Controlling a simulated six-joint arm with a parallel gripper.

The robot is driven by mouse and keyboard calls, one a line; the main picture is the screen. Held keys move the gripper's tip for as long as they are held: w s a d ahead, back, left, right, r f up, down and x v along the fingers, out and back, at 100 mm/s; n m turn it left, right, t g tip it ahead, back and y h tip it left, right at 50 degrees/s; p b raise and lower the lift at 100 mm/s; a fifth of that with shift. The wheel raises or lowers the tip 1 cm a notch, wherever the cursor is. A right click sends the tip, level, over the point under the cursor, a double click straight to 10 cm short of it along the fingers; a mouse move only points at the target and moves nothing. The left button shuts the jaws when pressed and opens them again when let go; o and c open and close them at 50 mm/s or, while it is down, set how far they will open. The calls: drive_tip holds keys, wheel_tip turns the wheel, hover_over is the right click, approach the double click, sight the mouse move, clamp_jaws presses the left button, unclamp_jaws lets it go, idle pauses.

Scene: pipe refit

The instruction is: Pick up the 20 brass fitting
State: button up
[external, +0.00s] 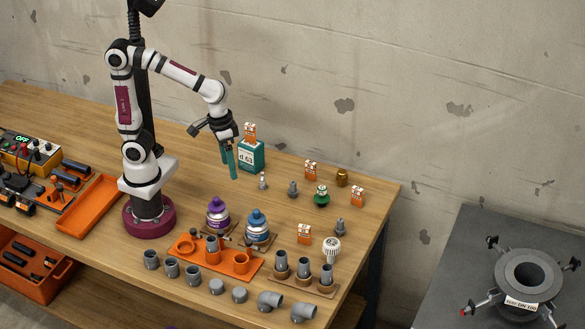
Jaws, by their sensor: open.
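A brass-coloured fitting (342,178) stands upright at the back right of the wooden bench, near its right end. It is the only brass-coloured piece I can make out, and no size number on it is readable. My gripper (230,170) has teal fingers pointing down and is open with nothing visible between them. It hangs above the bench, well to the left of the brass fitting and apart from it.
A green container (251,155) stands just right of my gripper. Purple (217,215) and blue (257,225) cans and an orange holder (205,263) are nearer the front.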

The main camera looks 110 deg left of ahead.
drive_tip(key=w+a+f+n+t, duration=0.1)
drive_tip(key=w+a+n, duration=0.7)
drive_tip(key=n, duration=0.2)
drive_tip(key=n+t+y, duration=0.2)
drive_tip(key=n+t, duration=0.1)
drive_tip(key=n, duration=1.8)
approach(341, 171)
drive_tip(key=shift+n, duration=0.3)
drive_tip(key=x, duration=1.1)
drive_tip(key=shift+r, duration=0.1)
clamp_jaws()
